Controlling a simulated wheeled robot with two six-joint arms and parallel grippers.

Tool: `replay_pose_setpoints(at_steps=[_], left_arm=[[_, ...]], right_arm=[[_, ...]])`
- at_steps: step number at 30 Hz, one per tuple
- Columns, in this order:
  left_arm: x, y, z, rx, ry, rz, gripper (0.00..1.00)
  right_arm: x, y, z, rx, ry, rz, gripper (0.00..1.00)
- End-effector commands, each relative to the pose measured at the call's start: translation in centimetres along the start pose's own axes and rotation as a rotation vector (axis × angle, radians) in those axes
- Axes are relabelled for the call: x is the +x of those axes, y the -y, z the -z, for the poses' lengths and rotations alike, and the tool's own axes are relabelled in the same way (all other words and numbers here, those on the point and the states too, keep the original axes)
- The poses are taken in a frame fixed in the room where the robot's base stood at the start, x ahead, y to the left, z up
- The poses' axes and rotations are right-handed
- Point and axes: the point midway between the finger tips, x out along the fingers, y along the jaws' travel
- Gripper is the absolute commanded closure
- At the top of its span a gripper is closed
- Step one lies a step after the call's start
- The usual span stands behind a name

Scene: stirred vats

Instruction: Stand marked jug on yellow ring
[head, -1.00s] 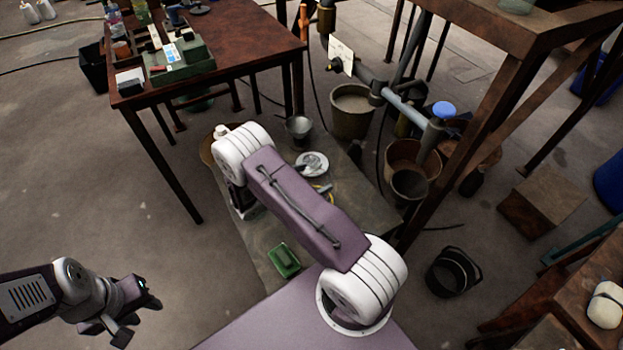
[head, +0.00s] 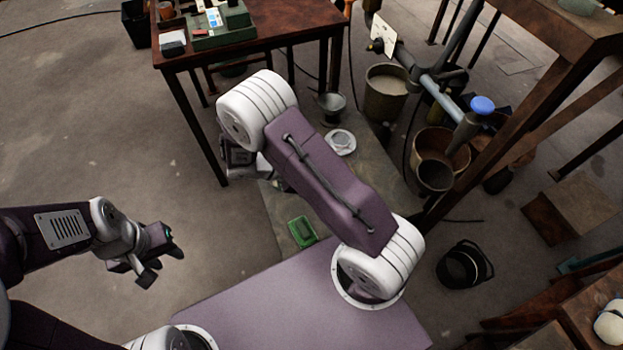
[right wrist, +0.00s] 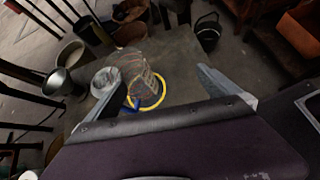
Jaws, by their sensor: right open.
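A clear see-through jug with dark marks on its side (right wrist: 134,68) shows in the right wrist view between my open right gripper's fingers (right wrist: 162,78), beyond the tips. The yellow ring (right wrist: 150,103) lies on the grey mat, with blue inside it. The jug overlaps the ring in this view; I cannot tell whether it stands on it. A blue piece shows at the jug's lower left. In the head view my right arm hides the jug and ring. My left gripper (head: 162,264) is empty, its fingers apart, over bare floor.
A metal cup (right wrist: 57,82) and a white round dish (right wrist: 104,79) stand near the jug. A green tray (head: 302,232) lies on the mat. Buckets (head: 385,92), a black pail (head: 463,265), and table legs stand around. The floor at left is clear.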

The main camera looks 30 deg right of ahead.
Motion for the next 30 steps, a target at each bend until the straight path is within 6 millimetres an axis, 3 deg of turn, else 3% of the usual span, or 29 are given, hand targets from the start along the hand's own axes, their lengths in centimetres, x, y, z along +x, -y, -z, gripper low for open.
replay_pose_setpoints(at_steps=[3, 6, 12, 16, 25, 28, 30], left_arm=[[0.0, 0.0, 0.0, 0.000, 0.000, 0.000, 0.64], [0.0, 0.0, 0.0, 0.000, 0.000, 0.000, 0.64], [0.0, 0.0, 0.0, 0.000, 0.000, 0.000, 0.64], [0.0, 0.0, 0.0, 0.000, 0.000, 0.000, 0.64], [-0.3, 0.0, 0.0, 0.000, 0.000, 0.000, 0.64], [-2.0, 0.0, 0.2, 0.000, 0.000, 0.000, 0.64], [-4.2, -0.1, 0.4, 0.000, 0.000, 0.000, 0.64]], right_arm=[[-1.8, 4.5, -1.6, 0.338, -0.265, 0.225, 0.00], [-4.4, 7.1, -2.0, 0.661, -0.477, 0.397, 0.00], [-8.0, 8.0, -2.9, 1.162, -0.747, 0.597, 0.00], [-8.7, 7.9, -3.2, 1.277, -0.801, 0.635, 0.00], [-8.9, 7.9, -3.5, 1.281, -0.803, 0.637, 0.00], [-9.9, 7.7, -4.8, 1.280, -0.803, 0.637, 0.00], [-11.3, 7.5, -6.5, 1.280, -0.803, 0.636, 0.00]])
